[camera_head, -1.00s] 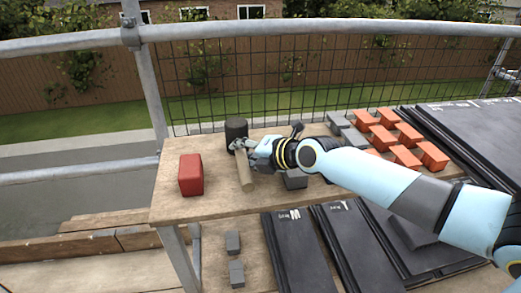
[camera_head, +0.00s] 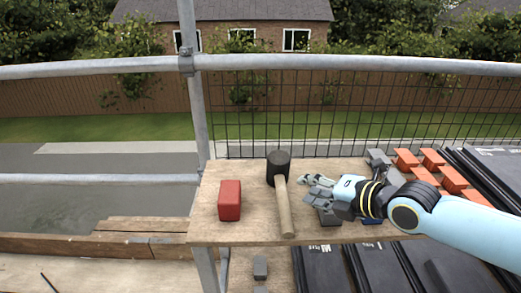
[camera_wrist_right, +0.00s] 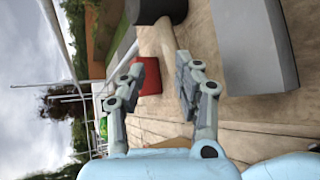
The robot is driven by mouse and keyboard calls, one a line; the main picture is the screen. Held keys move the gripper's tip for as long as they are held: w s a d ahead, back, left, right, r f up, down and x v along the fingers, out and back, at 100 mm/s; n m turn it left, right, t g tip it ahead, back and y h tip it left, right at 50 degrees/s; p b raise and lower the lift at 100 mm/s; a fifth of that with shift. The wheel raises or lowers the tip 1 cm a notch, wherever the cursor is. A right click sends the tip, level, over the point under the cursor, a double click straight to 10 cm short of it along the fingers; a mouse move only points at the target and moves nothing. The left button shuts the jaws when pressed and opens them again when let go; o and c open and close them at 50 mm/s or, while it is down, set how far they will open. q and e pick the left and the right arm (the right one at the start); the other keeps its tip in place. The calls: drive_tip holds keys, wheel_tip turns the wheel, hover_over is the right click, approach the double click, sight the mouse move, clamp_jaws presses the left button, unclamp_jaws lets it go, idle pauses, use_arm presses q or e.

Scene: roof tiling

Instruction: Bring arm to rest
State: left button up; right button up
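My right gripper (camera_head: 312,189) is open and empty over the wooden table, just right of the mallet; its spread fingers show in the right wrist view (camera_wrist_right: 160,68). The mallet lies on the table, its dark head (camera_head: 278,166) towards the back and its pale wooden handle (camera_head: 285,208) towards the front edge. The gripper is apart from the handle. My right arm reaches in from the right. My left gripper is not in view.
A red block (camera_head: 229,200) sits left of the mallet. Grey blocks (camera_head: 378,158) and orange pieces (camera_head: 432,158) lie to the right, with dark panels (camera_head: 325,268) in front of the table (camera_head: 255,232). A scaffold rail (camera_head: 300,62) and mesh stand behind.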

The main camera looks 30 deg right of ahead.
drive_tip(key=s+a+m, duration=0.1)
drive_tip(key=s+a+m+g, duration=0.1)
drive_tip(key=a, duration=0.1)
drive_tip(key=s+a+f+m+g, duration=0.1)
drive_tip(key=m, duration=0.1)
drive_tip(key=shift+s+a, duration=0.1)
drive_tip(key=shift+a, duration=0.25)
drive_tip(key=s+a+r+m+g+h, duration=0.15)
drive_tip(key=s+m+g, duration=0.25)
drive_tip(key=s+m, duration=0.45)
drive_tip(key=s+a+r+m+g+h, duration=0.1)
drive_tip(key=s+a+r+m+g, duration=0.15)
drive_tip(key=s+m, duration=0.6)
wheel_tip(320, 180, down, 28)
drive_tip(key=s+d+m+g, duration=0.2)
drive_tip(key=s, duration=0.1)
drive_tip(key=s+d+f+g, duration=0.1)
drive_tip(key=s+f, duration=1.3)
drive_tip(key=s, duration=0.2)
drive_tip(key=shift+s+f, duration=0.2)
drive_tip(key=shift+s, duration=0.2)
drive_tip(key=shift+g, duration=0.25)
